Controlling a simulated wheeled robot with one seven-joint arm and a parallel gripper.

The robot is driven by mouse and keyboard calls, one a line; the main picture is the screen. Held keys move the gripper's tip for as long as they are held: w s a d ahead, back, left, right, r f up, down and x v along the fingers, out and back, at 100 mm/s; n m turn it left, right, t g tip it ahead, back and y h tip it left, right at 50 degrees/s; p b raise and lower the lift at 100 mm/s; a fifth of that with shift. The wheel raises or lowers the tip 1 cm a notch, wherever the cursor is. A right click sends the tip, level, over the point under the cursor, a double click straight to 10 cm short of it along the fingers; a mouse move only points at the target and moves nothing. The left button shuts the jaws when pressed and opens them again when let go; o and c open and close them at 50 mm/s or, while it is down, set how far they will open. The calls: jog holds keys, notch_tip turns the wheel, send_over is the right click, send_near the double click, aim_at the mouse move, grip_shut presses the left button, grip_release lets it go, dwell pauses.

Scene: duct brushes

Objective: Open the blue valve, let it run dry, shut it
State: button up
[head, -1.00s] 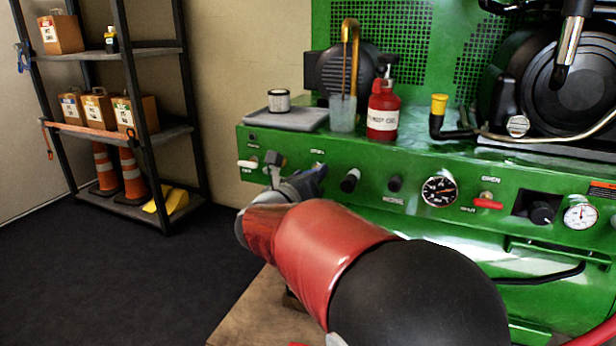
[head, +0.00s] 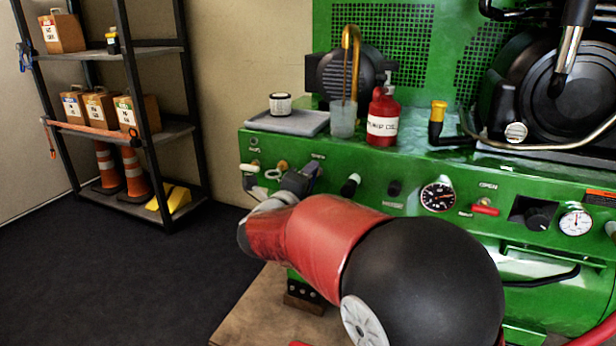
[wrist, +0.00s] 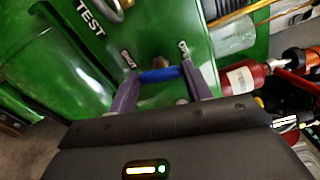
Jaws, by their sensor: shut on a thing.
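The blue valve handle (wrist: 158,75) shows in the wrist view on the green panel, between my two fingertips. My gripper (wrist: 160,78) is shut on it, one grey-purple finger on either side. Small white labels sit near each fingertip, the left one reading like SHUT and the right one like OPEN. In the head view my gripper (head: 306,178) is at the left part of the panel and hides the valve. A clear cup (head: 342,120) stands on the ledge above, under a hooked brass pipe (head: 352,50). Whether anything flows is not clear.
A red labelled bottle (head: 382,122) and a grey tray (head: 290,122) with a small can stand on the ledge. A black knob (head: 350,186), a gauge (head: 438,196) and a red lever (head: 485,210) lie to the right. A shelf (head: 180,130) stands at left.

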jog(key=shift+n+p, duration=0.35)
jog(key=shift+n, duration=0.65)
jog(key=shift+f, duration=0.1)
jog(key=o, duration=1)
jog(key=shift+s+a, duration=0.1)
jog(key=v, duration=0.7)
jog(key=shift+s+a, duration=0.1)
jog(key=shift+s, duration=0.2)
